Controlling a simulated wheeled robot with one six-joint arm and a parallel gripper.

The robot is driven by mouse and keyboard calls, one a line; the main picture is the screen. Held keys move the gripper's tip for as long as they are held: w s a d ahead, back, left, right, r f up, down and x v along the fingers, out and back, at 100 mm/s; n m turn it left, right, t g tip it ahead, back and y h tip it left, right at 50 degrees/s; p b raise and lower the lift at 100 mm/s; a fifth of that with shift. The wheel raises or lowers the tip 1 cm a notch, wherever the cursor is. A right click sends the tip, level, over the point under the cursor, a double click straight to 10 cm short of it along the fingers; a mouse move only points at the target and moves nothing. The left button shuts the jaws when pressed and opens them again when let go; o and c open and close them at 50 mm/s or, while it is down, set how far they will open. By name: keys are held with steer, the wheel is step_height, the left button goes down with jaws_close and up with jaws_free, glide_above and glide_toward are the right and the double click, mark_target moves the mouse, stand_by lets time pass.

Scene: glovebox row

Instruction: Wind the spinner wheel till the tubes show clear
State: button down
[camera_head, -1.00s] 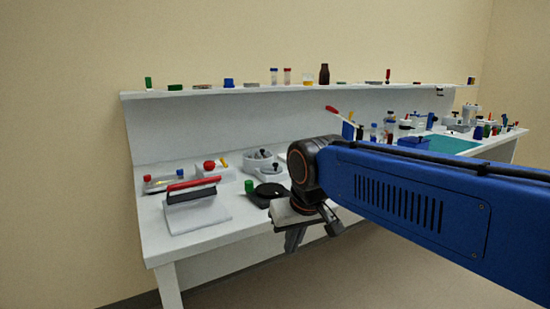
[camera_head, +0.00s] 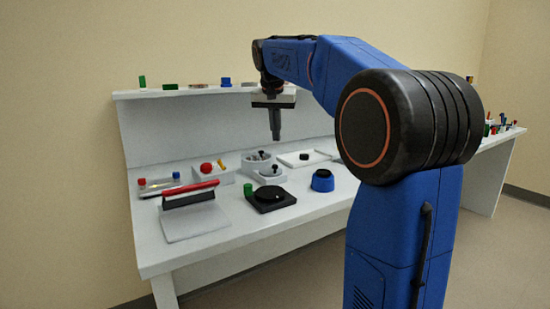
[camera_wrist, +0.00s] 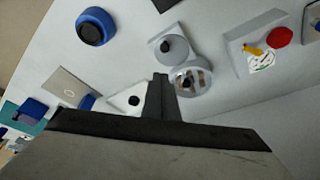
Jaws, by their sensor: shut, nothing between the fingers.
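The spinner (camera_head: 257,166) is a light grey unit with two round parts on the bench, toward the back. Its round drum shows in the wrist view (camera_wrist: 203,84), with pale and brownish tubes inside, too small to judge as clear. Beside it is the smaller wheel (camera_wrist: 182,53) with a black knob (camera_wrist: 166,46). My gripper (camera_head: 275,136) is shut and empty, pointing down above the spinner, apart from it. In the wrist view its fingers (camera_wrist: 160,78) cover part of the scene next to the drum.
Left of the spinner stands a box with a red button (camera_head: 206,168). In front are a black round device (camera_head: 270,199) and a red-handled sealer (camera_head: 190,193). A blue round pot (camera_head: 322,181) and a white tray (camera_head: 292,160) lie to the right. A shelf (camera_head: 190,91) runs behind.

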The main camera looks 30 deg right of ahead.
steer(key=shift+m, duration=0.3)
steer(key=w+d+f, duration=0.1)
steer(key=f, duration=0.2)
steer(key=w+d+f, duration=0.1)
steer(key=w+f, duration=0.1)
steer(key=f, duration=0.1)
steer(key=w+d+f, duration=0.1)
steer(key=d+f, duration=0.1)
steer(key=f, duration=0.1)
steer(key=shift+w+f, duration=0.1)
steer(key=shift+w, duration=0.3)
steer(key=shift+s+a, duration=1)
steer(key=shift+a, duration=0.05)
steer(key=shift+s+a, duration=0.2)
steer(key=shift+s+a+f, duration=0.1)
steer(key=shift+s+a, duration=0.1)
steer(key=shift+s, duration=0.05)
